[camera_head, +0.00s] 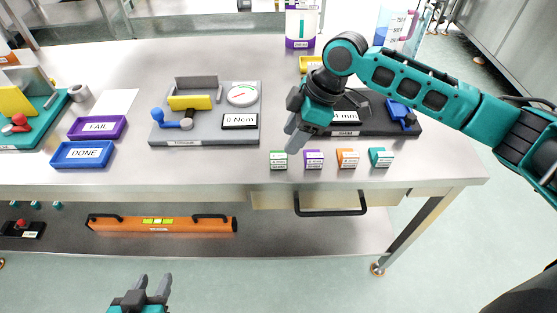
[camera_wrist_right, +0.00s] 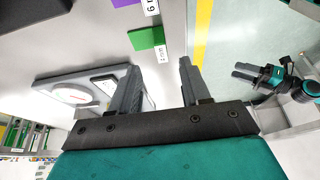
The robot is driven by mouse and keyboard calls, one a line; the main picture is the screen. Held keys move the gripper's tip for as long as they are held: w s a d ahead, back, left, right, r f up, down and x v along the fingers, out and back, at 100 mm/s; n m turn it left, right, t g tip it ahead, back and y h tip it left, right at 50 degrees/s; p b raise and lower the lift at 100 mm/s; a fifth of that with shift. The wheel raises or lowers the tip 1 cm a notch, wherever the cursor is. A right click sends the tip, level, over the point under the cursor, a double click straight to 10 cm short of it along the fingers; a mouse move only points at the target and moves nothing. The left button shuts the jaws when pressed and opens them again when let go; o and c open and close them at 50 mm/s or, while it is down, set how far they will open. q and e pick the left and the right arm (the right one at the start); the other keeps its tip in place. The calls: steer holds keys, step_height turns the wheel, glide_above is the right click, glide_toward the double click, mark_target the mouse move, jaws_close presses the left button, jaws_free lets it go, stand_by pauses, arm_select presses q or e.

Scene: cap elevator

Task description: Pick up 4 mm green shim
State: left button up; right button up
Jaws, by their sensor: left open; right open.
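The green shim (camera_head: 278,160) is a small block with a white label, at the left end of a row near the bench's front edge. In the right wrist view the green shim (camera_wrist_right: 147,39) lies beyond the fingertips, and its label's number is too small to read surely. My right gripper (camera_head: 292,135) is open and empty, above and behind the green shim; its spread fingers (camera_wrist_right: 158,72) show apart from it. My left gripper (camera_head: 153,284) is open and empty, low in front of the bench; it also shows in the right wrist view (camera_wrist_right: 245,72).
Purple (camera_head: 313,159), orange (camera_head: 347,158) and teal (camera_head: 381,157) shims stand to the right of the green one. A grey gauge fixture (camera_head: 215,135) is to the left, a dark fixture (camera_head: 375,128) behind. FAIR (camera_head: 98,127) and DONE (camera_head: 82,154) trays sit further left.

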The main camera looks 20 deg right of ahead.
mark_target(280, 156)
steer(key=shift+b+x, duration=0.3)
steer(key=shift+x, duration=2.9)
steer(key=shift+s+a, duration=0.1)
steer(key=shift+r, duration=0.1)
steer(key=shift+c, duration=0.3)
jaws_close()
